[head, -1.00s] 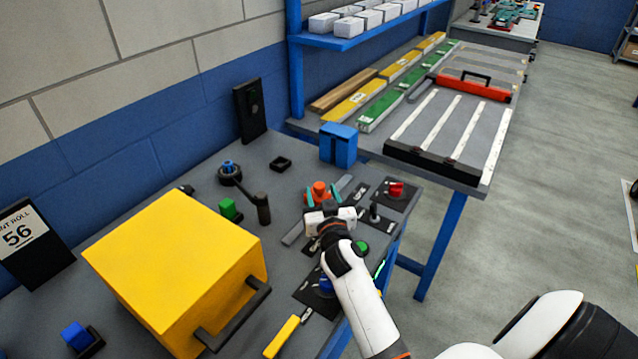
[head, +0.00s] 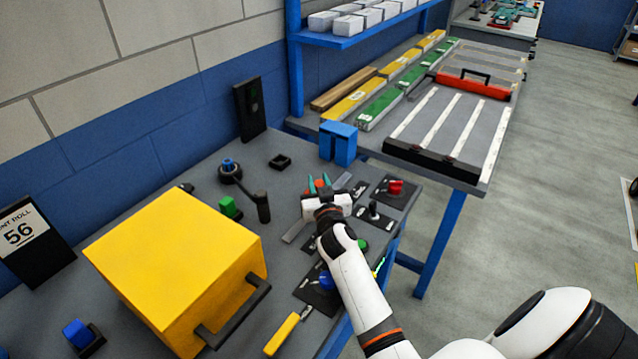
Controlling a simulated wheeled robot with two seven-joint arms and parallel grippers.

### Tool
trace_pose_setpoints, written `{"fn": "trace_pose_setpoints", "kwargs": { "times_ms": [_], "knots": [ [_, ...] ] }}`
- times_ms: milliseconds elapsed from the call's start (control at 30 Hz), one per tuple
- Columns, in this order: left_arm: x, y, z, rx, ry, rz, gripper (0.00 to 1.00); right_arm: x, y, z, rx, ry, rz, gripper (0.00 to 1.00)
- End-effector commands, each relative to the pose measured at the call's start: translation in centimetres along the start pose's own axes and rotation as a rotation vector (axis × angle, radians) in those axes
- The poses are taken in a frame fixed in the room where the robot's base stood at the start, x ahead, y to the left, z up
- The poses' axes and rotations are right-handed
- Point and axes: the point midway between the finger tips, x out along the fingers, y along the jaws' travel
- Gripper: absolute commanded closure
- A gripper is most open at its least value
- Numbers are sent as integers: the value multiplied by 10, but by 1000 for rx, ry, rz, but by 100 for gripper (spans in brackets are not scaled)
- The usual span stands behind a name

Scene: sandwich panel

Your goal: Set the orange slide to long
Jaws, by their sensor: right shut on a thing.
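The orange slide knob (head: 319,183) sits on a grey rail on the bench panel. My right gripper (head: 318,182) reaches it from the front, its teal fingertips on either side of the knob and shut on it. The white gripper body hides the knob's lower part and the middle of the rail. The rail (head: 295,231) shows at its near end and again beyond the gripper. Any marking for long cannot be read. My left gripper is not in view.
A red knob (head: 395,186) and a small black lever (head: 373,209) stand right of the gripper. A large yellow box (head: 170,260) fills the near left. A blue block (head: 338,143) stands behind.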

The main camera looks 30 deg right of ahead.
Motion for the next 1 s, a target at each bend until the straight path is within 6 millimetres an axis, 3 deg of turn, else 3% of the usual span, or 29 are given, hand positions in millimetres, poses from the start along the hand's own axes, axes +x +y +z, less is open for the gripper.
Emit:
{"fn": "trace_pose_setpoints", "kwargs": {
  "times_ms": [167, 500, 933, 967, 1000],
  "knots": [
    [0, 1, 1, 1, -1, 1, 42, 11, -11, 0, -3, 0, -1, 100],
    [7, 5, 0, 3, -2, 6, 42, 66, -67, 0, -3, -2, -2, 100],
    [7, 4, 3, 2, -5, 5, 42, 74, -76, 1, -1, -2, -3, 100],
    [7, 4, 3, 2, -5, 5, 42, 74, -76, 2, -1, -2, -3, 69],
    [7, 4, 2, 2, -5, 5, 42, 74, -76, 2, -1, -2, -4, 62]
  ]
}}
